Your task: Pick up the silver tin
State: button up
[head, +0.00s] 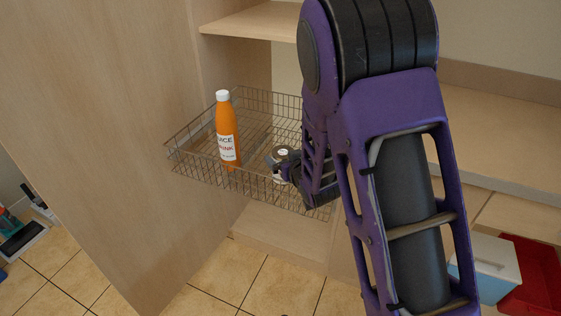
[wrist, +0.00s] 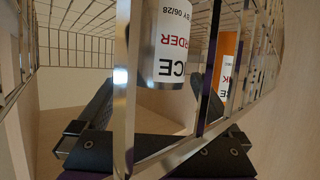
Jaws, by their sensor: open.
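The silver tin (wrist: 172,38) stands in the wire basket, with a white label in red and black print. In the wrist view it appears between my two fingers, beyond a bright basket wire that crosses the picture. In the head view the tin (head: 284,152) shows only in part, behind my gripper (head: 281,169). My gripper (wrist: 158,97) is open, one dark finger on each side of the tin in the picture. I cannot tell whether either finger touches it.
The wire basket (head: 190,181) juts from the cupboard, and its wires lie close to my gripper. An orange juice bottle (head: 227,135) stands upright left of the tin and also shows in the wrist view (wrist: 228,62). A wooden shelf (head: 250,22) is above.

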jog(key=shift+c, duration=0.2)
grip_shut()
dwell(0.4)
jog(key=shift+r, duration=0.1)
